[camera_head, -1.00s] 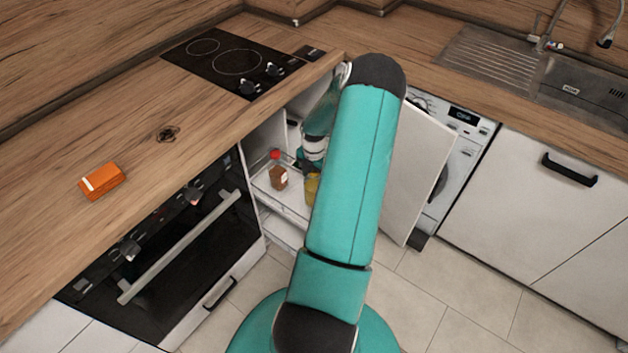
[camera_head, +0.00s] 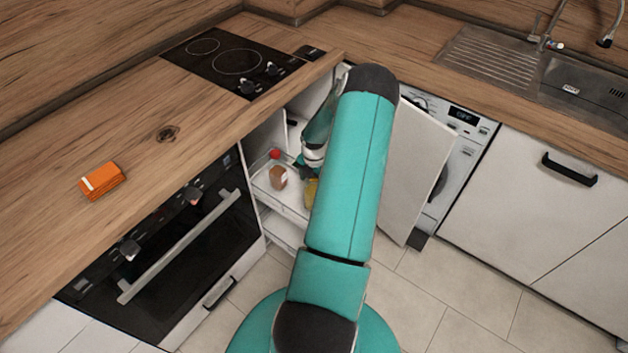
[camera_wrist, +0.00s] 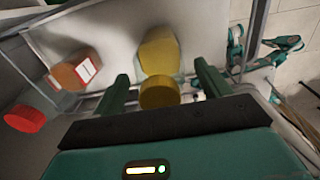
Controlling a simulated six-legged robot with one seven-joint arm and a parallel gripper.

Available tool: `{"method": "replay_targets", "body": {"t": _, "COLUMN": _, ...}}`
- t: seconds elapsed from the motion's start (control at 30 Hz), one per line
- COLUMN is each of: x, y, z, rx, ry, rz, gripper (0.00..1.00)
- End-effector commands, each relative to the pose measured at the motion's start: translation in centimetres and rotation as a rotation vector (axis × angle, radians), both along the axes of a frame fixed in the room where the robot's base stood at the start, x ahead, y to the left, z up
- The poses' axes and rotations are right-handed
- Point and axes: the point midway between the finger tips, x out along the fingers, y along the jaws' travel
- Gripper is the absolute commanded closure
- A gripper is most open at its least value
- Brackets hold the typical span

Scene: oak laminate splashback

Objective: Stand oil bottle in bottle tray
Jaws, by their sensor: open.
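The oil bottle, a yellow bottle with a gold cap (camera_wrist: 160,52), is in the wrist view with its cap towards me. It also shows partly in the head view (camera_head: 311,190), beside my arm. It appears to stand on the white pull-out tray (camera_head: 284,203) in the open cabinet. My gripper (camera_wrist: 160,76) is open, with one finger on each side of the bottle near its cap. I cannot tell whether either finger touches it. In the head view my arm hides much of the gripper and part of the tray.
A brown jar with a white label (camera_wrist: 75,71) and a red-topped item (camera_wrist: 26,117) are left of the bottle. The cabinet door (camera_head: 414,170) stands open at the right. An orange box (camera_head: 102,181) lies on the counter, left of the hob (camera_head: 235,62).

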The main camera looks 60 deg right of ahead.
Motion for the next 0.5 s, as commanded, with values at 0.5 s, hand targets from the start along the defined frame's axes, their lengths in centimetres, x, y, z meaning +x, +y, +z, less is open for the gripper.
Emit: {"method": "replay_targets", "body": {"t": 0.5, "x": -0.1, "y": -0.1, "z": 7.5, "rx": -0.004, "ry": -0.001, "rz": -0.002, "gripper": 0.24}}
